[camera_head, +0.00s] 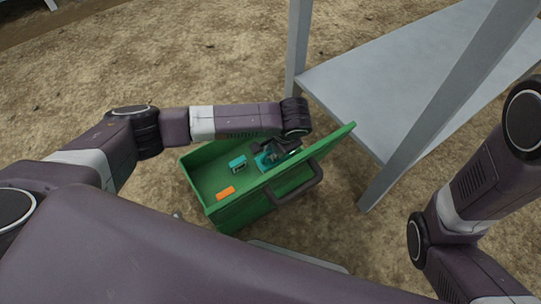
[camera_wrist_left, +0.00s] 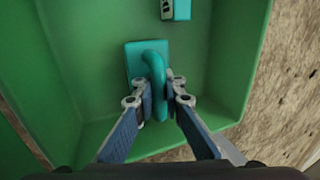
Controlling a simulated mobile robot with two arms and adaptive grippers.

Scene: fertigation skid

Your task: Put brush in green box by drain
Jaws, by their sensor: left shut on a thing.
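The green box (camera_head: 243,211) stands open on the ground, with one tall side and a dark handle on the right. The teal brush (camera_head: 261,163) is inside it, at the right end. In the left wrist view the brush (camera_wrist_left: 134,58) shows a flat block with a raised, curved handle. My left gripper (camera_head: 273,151) reaches down into the box. Its fingers (camera_wrist_left: 160,92) are shut on the brush handle, one on each side. I cannot tell whether the brush bears on the box floor. My right arm is at the right edge; its gripper is out of view.
An orange block (camera_head: 225,193) and a small teal item (camera_head: 237,164) lie in the box; the teal item also shows in the wrist view (camera_wrist_left: 176,9). A grey metal shelf (camera_head: 400,70) with upright posts stands close on the right. Bare soil lies behind the box.

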